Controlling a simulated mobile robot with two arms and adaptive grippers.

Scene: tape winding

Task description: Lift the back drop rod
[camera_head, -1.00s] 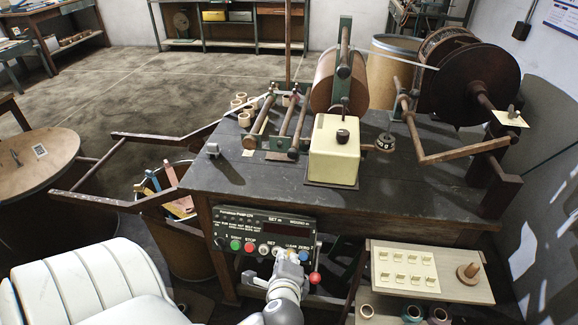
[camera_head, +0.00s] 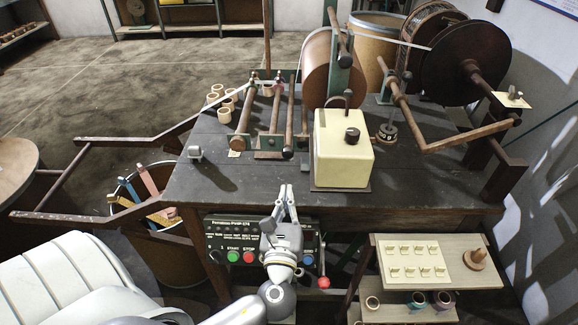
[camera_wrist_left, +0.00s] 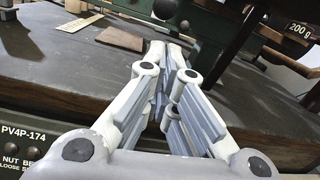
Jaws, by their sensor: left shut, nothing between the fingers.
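My left gripper (camera_head: 286,187) is shut and empty, its fingers pointing up at the front edge of the dark table (camera_head: 240,192). In the left wrist view its fingertips (camera_wrist_left: 168,48) are together above the tabletop. Several brown rods stand on the table behind it: a left rod (camera_head: 246,112), a middle rod (camera_head: 274,128) and a right rod (camera_head: 290,115). A bent brown bar (camera_head: 455,142) reaches forward at the right. I cannot tell which of these is the back drop rod. My right gripper is not in view.
A cream box (camera_head: 340,160) and a large brown roller (camera_head: 320,80) stand behind and right of the gripper. A control panel (camera_head: 232,240) is below the table edge. The left front tabletop is mostly clear.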

